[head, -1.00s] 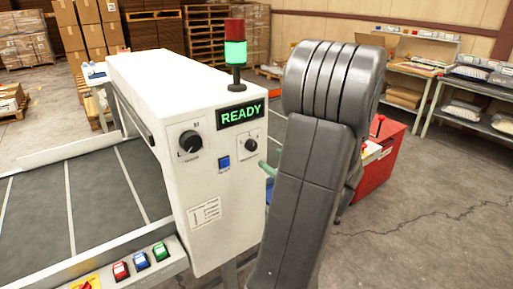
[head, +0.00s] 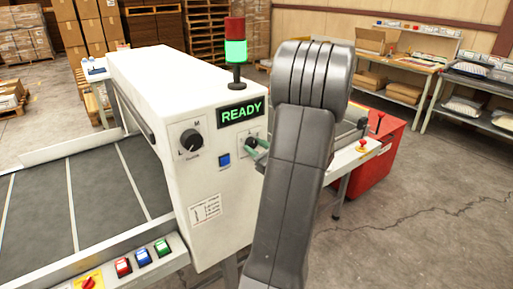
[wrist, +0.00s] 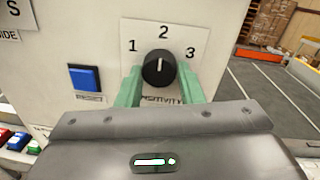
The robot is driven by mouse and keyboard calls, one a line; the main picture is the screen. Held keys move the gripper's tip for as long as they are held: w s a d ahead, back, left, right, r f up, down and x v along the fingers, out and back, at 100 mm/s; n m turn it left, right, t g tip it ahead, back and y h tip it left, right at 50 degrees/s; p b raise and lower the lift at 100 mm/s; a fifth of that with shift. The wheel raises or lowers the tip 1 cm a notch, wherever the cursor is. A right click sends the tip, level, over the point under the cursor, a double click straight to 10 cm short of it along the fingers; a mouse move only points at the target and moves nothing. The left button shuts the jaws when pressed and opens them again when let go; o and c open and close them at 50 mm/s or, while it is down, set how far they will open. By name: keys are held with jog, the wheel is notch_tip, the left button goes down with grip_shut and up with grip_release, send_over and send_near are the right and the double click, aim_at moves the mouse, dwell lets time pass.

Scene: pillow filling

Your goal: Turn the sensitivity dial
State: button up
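The sensitivity dial (wrist: 159,69) is a black round knob on a white plate marked 1, 2 and 3. Its white pointer line stands nearly upright, toward the 2. The word under it is partly hidden by my gripper. My gripper (wrist: 161,82) has two green fingers, one on each side of the dial, with narrow gaps; it is open, and I see no clear contact.
The white machine (head: 150,85) shows a lit READY display (head: 240,112). A larger dial (head: 190,141) and a blue button (head: 224,160) are left of the sensitivity dial. A conveyor (head: 95,190) runs at the left. A red cabinet (head: 382,150) stands behind my arm.

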jog(key=c, duration=0.4)
jog(key=shift+f+b, duration=0.1)
jog(key=shift+b, duration=0.3)
jog(key=shift+f+n+b, duration=0.15)
jog(key=shift+n+b, duration=0.45)
jog(key=shift+b, duration=0.3)
jog(key=n+b, duration=0.2)
jog(key=b, duration=0.2)
jog(key=shift+f, duration=0.1)
jog(key=n+b, duration=0.4)
jog(key=b, duration=0.3)
jog(key=shift+n, duration=0.4)
jog(key=n+b, duration=0.1)
jog(key=b, duration=0.1)
jog(key=r+n+b, duration=0.1)
jog(key=n+b, duration=0.1)
jog(key=b, duration=0.1)
jog(key=shift+d+n+h, duration=0.1)
jog(key=shift+n+h, duration=0.2)
